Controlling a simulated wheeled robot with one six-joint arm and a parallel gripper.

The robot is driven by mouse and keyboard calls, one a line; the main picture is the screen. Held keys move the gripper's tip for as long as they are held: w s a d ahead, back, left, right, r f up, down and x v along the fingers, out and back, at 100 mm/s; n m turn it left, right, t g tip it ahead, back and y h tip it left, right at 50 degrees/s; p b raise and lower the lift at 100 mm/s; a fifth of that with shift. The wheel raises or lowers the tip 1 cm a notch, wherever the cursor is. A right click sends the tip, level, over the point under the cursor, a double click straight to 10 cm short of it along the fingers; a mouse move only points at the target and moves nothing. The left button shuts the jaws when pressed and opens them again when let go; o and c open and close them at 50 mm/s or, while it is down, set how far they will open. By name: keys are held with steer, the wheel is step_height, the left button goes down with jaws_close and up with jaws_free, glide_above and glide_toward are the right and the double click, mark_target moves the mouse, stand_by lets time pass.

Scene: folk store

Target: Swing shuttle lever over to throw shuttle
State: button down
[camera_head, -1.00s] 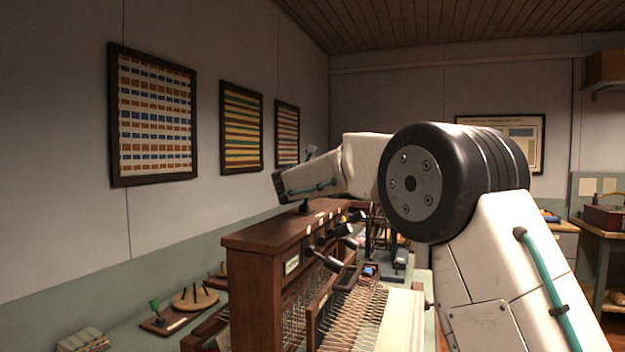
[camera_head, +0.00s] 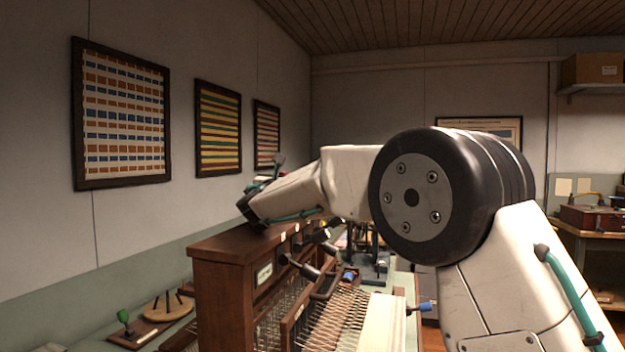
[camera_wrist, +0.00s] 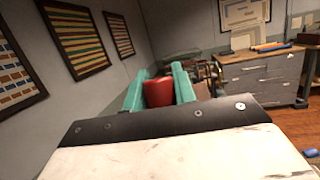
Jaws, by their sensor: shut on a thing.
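My gripper (camera_wrist: 158,82) shows in the wrist view with its two teal fingers on either side of a red knob (camera_wrist: 158,94), shut on it. I take the knob for the shuttle lever's handle; its shaft is hidden. In the head view the dark end of my wrist is just above the top of the wooden loom (camera_head: 215,275), and the fingers and knob cannot be made out there. Dark-handled levers (camera_head: 300,267) stick out from the loom's front, apart from my wrist. Warp threads (camera_head: 340,320) stretch out below them.
A wall with framed textile samples (camera_head: 121,115) rises behind the loom. A grey drawer cabinet (camera_wrist: 262,78) stands beyond in the wrist view.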

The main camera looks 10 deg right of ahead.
steer(key=c, duration=1.1)
jaws_free()
steer(key=r+v, duration=0.1)
steer(key=v, duration=0.4)
steer(key=r+v, duration=0.1)
steer(key=v, duration=0.5)
steer(key=r+v, duration=0.1)
steer(key=v, duration=0.4)
steer(key=shift+v, duration=0.8)
